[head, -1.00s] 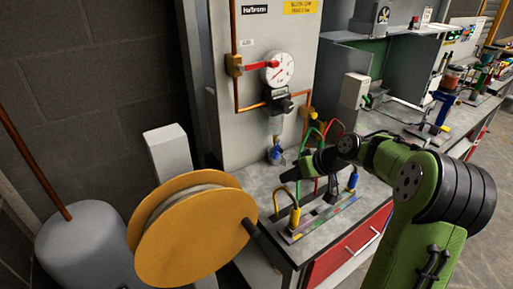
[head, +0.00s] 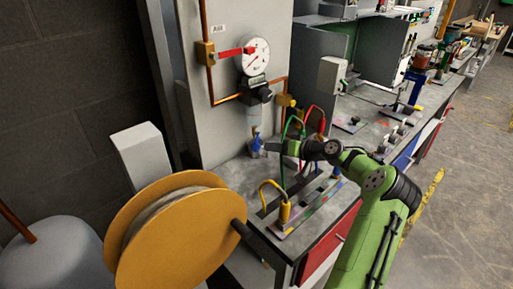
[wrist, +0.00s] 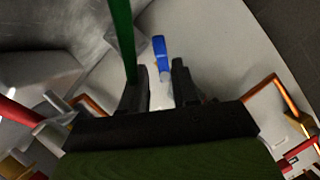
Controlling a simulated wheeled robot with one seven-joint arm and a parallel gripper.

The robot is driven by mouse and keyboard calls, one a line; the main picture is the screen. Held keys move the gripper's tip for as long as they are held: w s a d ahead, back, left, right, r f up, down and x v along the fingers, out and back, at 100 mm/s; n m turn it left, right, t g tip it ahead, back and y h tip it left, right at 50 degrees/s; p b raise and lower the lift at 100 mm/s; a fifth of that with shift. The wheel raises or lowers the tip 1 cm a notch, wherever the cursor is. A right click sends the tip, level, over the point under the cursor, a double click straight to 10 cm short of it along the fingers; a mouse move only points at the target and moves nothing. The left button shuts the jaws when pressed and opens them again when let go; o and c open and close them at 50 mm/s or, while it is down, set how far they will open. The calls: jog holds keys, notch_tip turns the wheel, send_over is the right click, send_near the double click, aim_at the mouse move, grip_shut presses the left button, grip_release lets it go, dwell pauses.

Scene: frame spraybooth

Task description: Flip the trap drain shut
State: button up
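The trap drain, a small blue lever (head: 257,146), sits under the clear trap bowl (head: 253,119) below the gauge. My gripper (head: 271,148) is level with it, close on its right. In the wrist view the blue lever (wrist: 160,48) points away, just beyond the fingertips and roughly in line with the gap. My gripper (wrist: 161,82) is open there, with a small pale piece visible between the fingers. I cannot tell whether a finger touches the lever.
A green hose (wrist: 123,38) passes close to the left finger. Green and red hoses loop behind my arm, and a yellow-capped fitting (head: 284,212) stands on the bench. A large orange reel (head: 175,240) stands front left. A red lever (head: 235,52) sits on the pipe beside the gauge (head: 255,57).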

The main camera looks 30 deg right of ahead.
aim_at(260, 146)
jog(key=x, duration=0.7)
jog(key=shift+w+a, duration=0.1)
jog(key=shift+w, duration=0.1)
jog(key=shift+c, duration=0.2)
grip_shut()
